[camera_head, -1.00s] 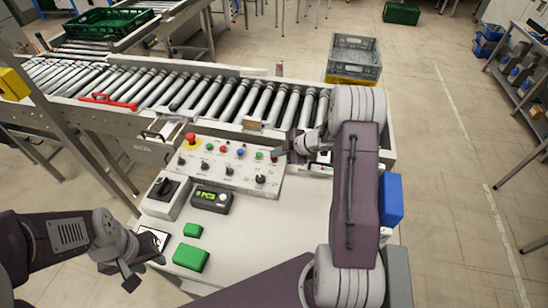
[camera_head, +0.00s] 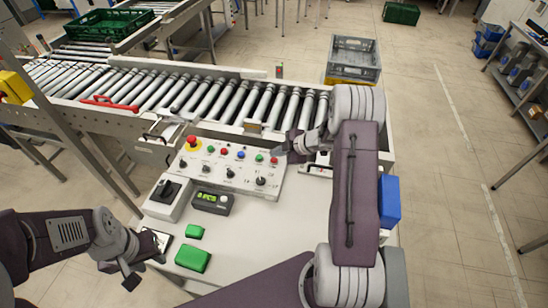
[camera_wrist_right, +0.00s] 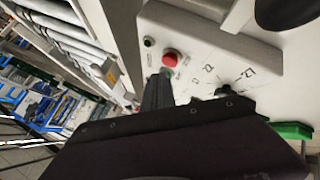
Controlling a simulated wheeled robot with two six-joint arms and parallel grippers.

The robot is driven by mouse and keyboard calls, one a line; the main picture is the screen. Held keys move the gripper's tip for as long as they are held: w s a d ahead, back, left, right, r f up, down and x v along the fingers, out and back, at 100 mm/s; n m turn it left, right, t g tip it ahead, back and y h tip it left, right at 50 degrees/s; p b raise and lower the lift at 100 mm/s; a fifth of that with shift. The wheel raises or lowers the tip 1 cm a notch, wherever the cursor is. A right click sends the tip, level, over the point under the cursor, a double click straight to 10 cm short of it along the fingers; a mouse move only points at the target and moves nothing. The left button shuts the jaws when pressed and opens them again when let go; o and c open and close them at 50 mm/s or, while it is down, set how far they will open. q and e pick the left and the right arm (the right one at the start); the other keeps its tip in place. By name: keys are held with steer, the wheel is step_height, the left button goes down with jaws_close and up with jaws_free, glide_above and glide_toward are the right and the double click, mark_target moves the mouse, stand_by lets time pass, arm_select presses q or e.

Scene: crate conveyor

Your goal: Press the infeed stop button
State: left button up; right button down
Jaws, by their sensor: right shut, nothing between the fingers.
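The control panel (camera_head: 222,176) has a row of small coloured buttons. A red button (camera_head: 274,160) at the right end of the row is beside the tip of my right gripper (camera_head: 280,151). Another small red button (camera_head: 224,151) is further left; labels are too small to read. In the right wrist view my shut, empty right gripper (camera_wrist_right: 158,80) points at the panel, its tip close to a red button (camera_wrist_right: 172,59); contact cannot be told. My left gripper (camera_head: 131,274) hangs at the lower left, away from the panel; its jaws are unclear.
The roller conveyor (camera_head: 190,94) runs behind.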

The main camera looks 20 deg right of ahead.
mark_target(276, 160)
step_height(276, 160, up, 5)
steer(key=p, duration=0.5)
steer(key=shift+r, duration=0.1)
stand_by(0.4)
stand_by(0.3)
